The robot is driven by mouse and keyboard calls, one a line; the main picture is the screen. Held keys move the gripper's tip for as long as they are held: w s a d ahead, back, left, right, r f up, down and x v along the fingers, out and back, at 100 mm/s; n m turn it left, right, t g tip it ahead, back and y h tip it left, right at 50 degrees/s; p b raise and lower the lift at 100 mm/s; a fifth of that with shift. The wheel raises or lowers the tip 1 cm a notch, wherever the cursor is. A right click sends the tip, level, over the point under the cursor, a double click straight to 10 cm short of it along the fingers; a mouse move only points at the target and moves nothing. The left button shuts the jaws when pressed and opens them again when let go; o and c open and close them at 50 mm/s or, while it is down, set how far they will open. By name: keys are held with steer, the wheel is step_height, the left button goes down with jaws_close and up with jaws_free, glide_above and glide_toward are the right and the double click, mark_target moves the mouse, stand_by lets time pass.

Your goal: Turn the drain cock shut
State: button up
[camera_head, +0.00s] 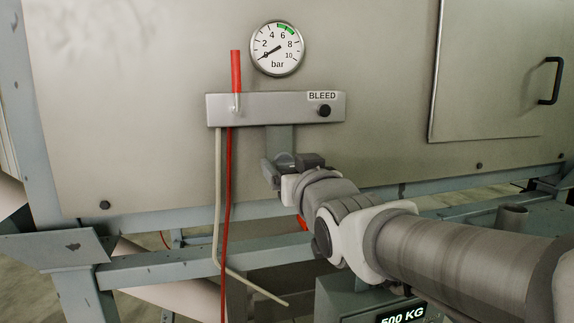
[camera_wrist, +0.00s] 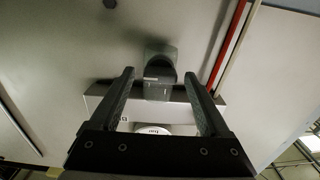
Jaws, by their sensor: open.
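A red lever handle (camera_head: 236,70) stands upright at the left end of a grey panel (camera_head: 262,108), on a pale metal shank. No part is labelled as the drain cock, so I cannot tell for certain which it is. My gripper (camera_head: 285,163) is just below the panel, right of the lever. In the wrist view, my gripper (camera_wrist: 158,76) is open, its fingers either side of a dark block (camera_wrist: 155,90) on a grey mount (camera_wrist: 162,52). Gaps show beside the block, and contact is not visible. My wrist hides part of this area in the head view.
A gauge (camera_head: 278,48) above the panel reads near 0 bar. A black knob (camera_head: 324,110) sits under the BLEED label. A red line (camera_head: 228,200) and pale pipe (camera_head: 218,180) run down left of my gripper. A door handle (camera_head: 551,81) is at far right.

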steer(key=shift+c, duration=0.3)
jaws_close()
steer(key=shift+f+b, duration=0.15)
steer(key=shift+b, duration=0.25)
steer(key=n+b, duration=0.8)
steer(key=shift+a+f, duration=0.1)
steer(key=n+b, duration=0.2)
steer(key=n, duration=0.2)
steer(key=shift+n, duration=0.4)
steer(key=n, duration=0.5)
